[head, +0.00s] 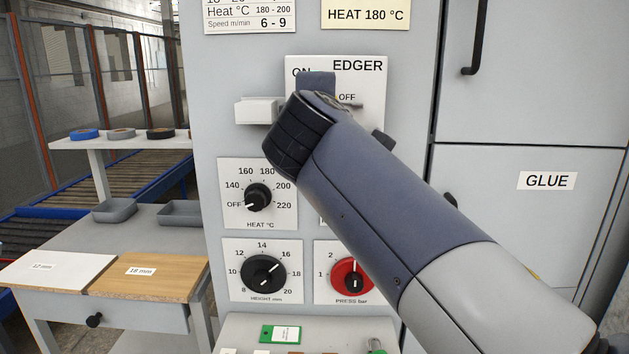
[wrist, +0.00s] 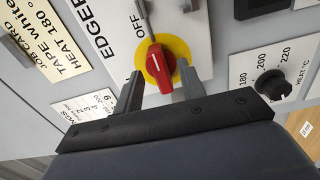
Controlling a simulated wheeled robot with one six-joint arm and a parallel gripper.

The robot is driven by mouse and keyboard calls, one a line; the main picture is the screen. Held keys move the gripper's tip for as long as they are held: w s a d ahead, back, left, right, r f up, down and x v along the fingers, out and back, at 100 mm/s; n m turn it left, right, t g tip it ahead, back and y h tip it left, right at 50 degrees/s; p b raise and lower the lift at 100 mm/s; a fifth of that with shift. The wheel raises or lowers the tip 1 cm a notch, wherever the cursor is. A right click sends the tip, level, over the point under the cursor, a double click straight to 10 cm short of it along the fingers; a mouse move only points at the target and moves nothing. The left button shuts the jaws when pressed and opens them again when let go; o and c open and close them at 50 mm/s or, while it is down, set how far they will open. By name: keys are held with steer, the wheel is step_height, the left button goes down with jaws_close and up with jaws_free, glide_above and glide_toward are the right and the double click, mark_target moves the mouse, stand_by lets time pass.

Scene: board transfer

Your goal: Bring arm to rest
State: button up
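In the wrist view my gripper (wrist: 160,74) is open, with its two grey fingers apart on either side of a red switch handle (wrist: 159,66) on a yellow disc (wrist: 181,50). I see space between each finger and the handle; how deep the fingers reach is unclear. In the head view my arm (head: 385,190) stretches up and left across the machine front to the EDGER plate (head: 363,66). The arm's end covers the switch there, and my fingers are hidden.
A pale block (head: 257,111) juts out left of the arm's end. Below are the HEAT dial (head: 257,198), HEIGHT dial (head: 263,272) and red PRESS dial (head: 351,276). A bench with two boards (head: 150,274) stands at left. The GLUE cabinet (head: 520,235) is at right.

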steer(key=s, duration=0.9)
steer(key=w+n+p, duration=0.7)
steer(key=w, duration=0.4)
steer(key=shift+r, duration=0.2)
steer(key=shift+s+f, duration=0.1)
